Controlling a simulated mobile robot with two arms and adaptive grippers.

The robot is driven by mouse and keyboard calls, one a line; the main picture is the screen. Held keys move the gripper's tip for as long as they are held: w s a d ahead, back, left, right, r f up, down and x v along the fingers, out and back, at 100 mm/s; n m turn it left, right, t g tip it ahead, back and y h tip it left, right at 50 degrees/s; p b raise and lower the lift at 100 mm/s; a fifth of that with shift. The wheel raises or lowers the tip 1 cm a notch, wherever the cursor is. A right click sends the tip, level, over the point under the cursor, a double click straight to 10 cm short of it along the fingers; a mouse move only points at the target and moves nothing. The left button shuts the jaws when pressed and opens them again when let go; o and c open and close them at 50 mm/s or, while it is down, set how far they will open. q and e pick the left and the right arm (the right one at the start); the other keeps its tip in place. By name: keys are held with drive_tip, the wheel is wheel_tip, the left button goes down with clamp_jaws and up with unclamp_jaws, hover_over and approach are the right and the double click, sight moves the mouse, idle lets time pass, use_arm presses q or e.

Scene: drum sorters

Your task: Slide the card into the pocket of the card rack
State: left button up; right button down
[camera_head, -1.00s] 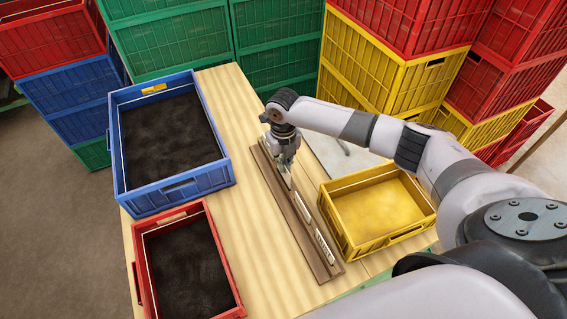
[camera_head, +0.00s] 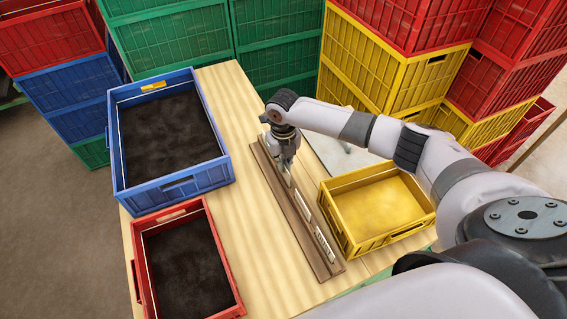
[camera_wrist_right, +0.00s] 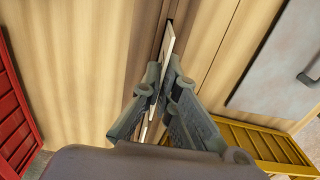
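The card rack (camera_head: 306,246) is a long, narrow brown wooden strip lying along the table. Pale cards stand in it, one near its front end (camera_head: 325,245) and another around its middle (camera_head: 303,206). My right gripper (camera_head: 287,168) is above the rack's far half, pointing down. In the right wrist view my right gripper (camera_wrist_right: 163,88) is shut on a thin pale card (camera_wrist_right: 167,42), which sticks out beyond the fingertips over the dark rack line. I cannot tell whether the held card's lower edge is inside a pocket. My left gripper is not in view.
A blue crate (camera_head: 181,189) and a red crate (camera_head: 137,285) with dark contents stand left of the rack. A yellow crate (camera_head: 377,243) stands close on its right. Bare table (camera_head: 262,262) lies between the rack and the left crates. Stacked crates rise behind.

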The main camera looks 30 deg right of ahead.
drive_tip(key=shift+f+b, duration=0.35)
drive_tip(key=shift+f, duration=0.35)
idle(0.5)
drive_tip(key=c, duration=1.7)
unclamp_jaws()
drive_tip(key=shift+r+p, duration=2.85)
drive_tip(key=shift+r, duration=0.2)
drive_tip(key=shift+f, duration=0.1)
